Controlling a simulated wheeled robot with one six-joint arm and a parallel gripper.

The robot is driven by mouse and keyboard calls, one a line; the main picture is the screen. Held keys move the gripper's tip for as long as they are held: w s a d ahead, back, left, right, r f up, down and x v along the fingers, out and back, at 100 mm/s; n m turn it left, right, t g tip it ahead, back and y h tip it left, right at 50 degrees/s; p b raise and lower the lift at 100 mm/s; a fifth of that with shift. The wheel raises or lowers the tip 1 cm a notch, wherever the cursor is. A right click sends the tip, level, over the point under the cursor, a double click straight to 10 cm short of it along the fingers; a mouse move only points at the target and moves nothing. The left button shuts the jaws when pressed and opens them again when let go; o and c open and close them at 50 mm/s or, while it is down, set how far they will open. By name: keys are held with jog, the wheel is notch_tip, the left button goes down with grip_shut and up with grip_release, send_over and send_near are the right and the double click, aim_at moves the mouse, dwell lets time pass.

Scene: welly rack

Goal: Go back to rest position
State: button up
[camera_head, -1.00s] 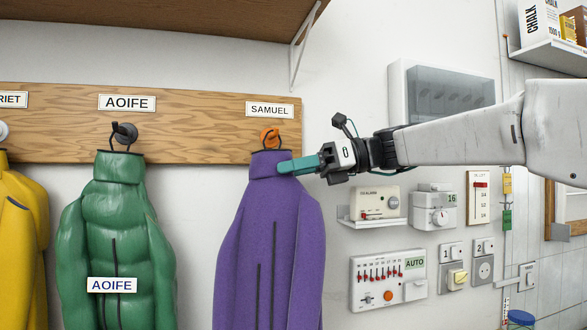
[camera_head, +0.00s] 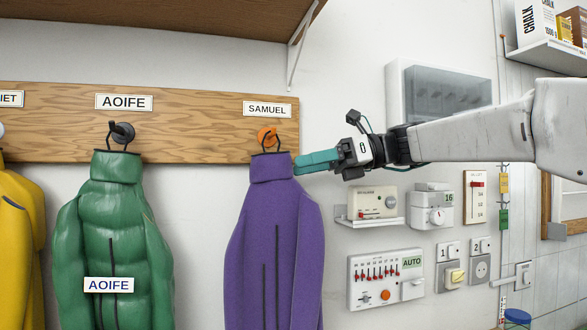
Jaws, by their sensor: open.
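My gripper (camera_head: 302,163) is at the right end of the wooden peg board, with its teal fingers pointing left at the collar of the purple coat (camera_head: 273,235). The jaws are open and nothing shows between them. The fingertips are right beside the collar; I cannot tell whether they touch it. The purple coat hangs by its loop from the orange peg (camera_head: 267,136) under the SAMUEL label (camera_head: 267,109). My arm reaches in from the right edge of the view.
A green coat (camera_head: 115,235) hangs on the dark peg under AOIFE, with a yellow coat (camera_head: 18,250) left of it. An overhead shelf (camera_head: 160,25) juts out above. Wall boxes, a control panel (camera_head: 385,278) and switches sit below my arm. A shelf with boxes (camera_head: 548,55) is upper right.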

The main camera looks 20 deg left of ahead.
jog(key=f+v, duration=0.1)
jog(key=v, duration=0.3)
jog(key=s+d+f+n+t+h, duration=0.3)
jog(key=s+d+f+n+h, duration=0.4)
jog(key=s+d+f, duration=0.8)
jog(key=s+d+f+n+t+h, duration=0.3)
jog(key=s+d+f+n+h, duration=0.4)
jog(key=s+d+f, duration=0.8)
jog(key=d+f+n, duration=0.2)
jog(key=d+f, duration=0.1)
jog(key=d, duration=0.2)
jog(key=shift+s+f+h, duration=0.3)
jog(key=shift+f+h, duration=0.1)
